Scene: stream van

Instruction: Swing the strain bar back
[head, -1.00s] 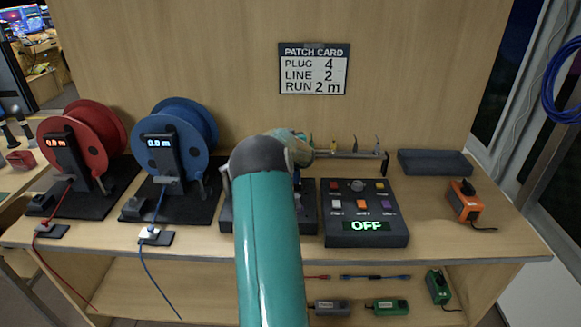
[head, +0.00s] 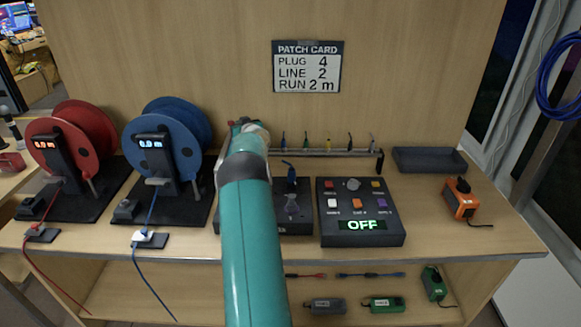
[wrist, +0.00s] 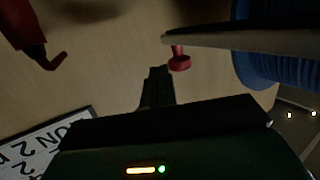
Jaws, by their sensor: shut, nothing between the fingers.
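In the wrist view, a grey bar (wrist: 240,41) with a red knob (wrist: 180,62) at its end crosses the upper right; it looks like the strain bar. The knob is just beyond and to the right of my shut, empty fingertips (wrist: 157,72), and I see a gap between them. In the head view my gripper (head: 248,125) is above the back of the table, right of the blue reel, and mostly hidden by my arm. The black base (head: 290,226) below is partly covered by my arm, with a blue plug (head: 290,175) standing on it.
A rail (head: 340,153) with several hanging plugs runs along the back. A control box (head: 362,225) reads OFF. A grey tray (head: 430,160) and orange device (head: 461,200) are at right. The blue reel (head: 185,125) and red reel (head: 92,130) stand left. The patch card (head: 307,66) is behind.

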